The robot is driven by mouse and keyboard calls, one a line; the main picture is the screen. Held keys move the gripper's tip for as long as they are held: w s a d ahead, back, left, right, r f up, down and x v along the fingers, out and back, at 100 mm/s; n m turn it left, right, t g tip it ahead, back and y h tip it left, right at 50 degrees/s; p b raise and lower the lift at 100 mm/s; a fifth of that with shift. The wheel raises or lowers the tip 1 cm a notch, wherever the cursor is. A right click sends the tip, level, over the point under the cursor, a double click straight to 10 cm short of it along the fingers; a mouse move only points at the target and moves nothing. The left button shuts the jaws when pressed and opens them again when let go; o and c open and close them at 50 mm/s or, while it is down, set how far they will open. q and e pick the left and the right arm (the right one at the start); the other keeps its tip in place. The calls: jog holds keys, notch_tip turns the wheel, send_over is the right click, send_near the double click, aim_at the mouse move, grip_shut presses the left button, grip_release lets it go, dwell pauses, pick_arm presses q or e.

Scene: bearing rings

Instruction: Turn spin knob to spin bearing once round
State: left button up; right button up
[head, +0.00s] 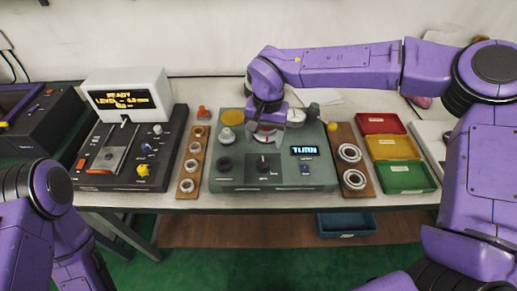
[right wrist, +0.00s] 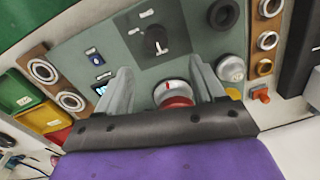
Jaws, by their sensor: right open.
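My right gripper (head: 266,138) reaches down over the middle of the grey-green test panel (head: 228,184). In the right wrist view its two fingers (right wrist: 163,88) are apart. Between them, without clear contact, shows a round silver cap with a red mark and a red base (right wrist: 174,93). A black pointer knob (head: 263,163) stands at the panel's front, clear of the fingers; it also shows in the wrist view (right wrist: 156,40). I cannot tell which of these is the spin knob. The display (head: 304,151) reads "TURN". My left gripper is out of view.
Bearing rings lie on wooden boards left (head: 184,172) and right (head: 357,182) of the panel. Red, yellow and green trays (head: 408,191) stand at right. A silver knob (head: 228,136) is beside the gripper.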

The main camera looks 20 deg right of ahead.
send_over(263, 163)
jog(key=f, duration=0.4)
jog(key=shift+s+d+f+p, duration=0.2)
jog(key=shift+s+f+p, duration=0.15)
jog(key=f, duration=0.2)
jog(key=w+f, duration=0.1)
jog(key=f, duration=0.2)
jog(key=shift+a, duration=0.1)
jog(key=shift+s, duration=0.15)
jog(key=c, duration=1.1)
